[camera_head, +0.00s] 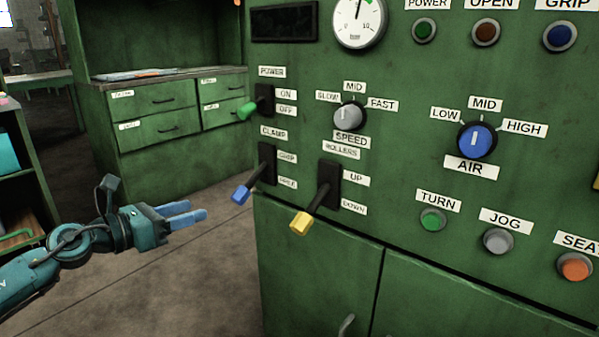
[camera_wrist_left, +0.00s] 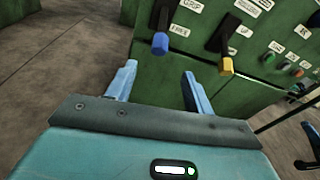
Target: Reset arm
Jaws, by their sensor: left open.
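My left gripper (camera_head: 186,215) comes in from the left in the head view, low and left of the green control panel (camera_head: 400,190). Its two blue fingers are apart and nothing is between them. In the left wrist view its fingers (camera_wrist_left: 160,88) point toward the panel's lower front. The blue-tipped clamp lever (camera_head: 241,194) and the yellow-tipped rollers lever (camera_head: 302,222) are the panel parts closest to it, and it touches neither. The blue tip (camera_wrist_left: 160,43) and yellow tip (camera_wrist_left: 225,66) also show in the wrist view.
A green-tipped power lever (camera_head: 247,110), speed knob (camera_head: 349,116), blue air knob (camera_head: 477,140) and several buttons sit on the panel. A green drawer cabinet (camera_head: 160,115) stands behind, and a shelf (camera_head: 20,170) at far left. Bare floor (camera_head: 190,270) lies around the gripper.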

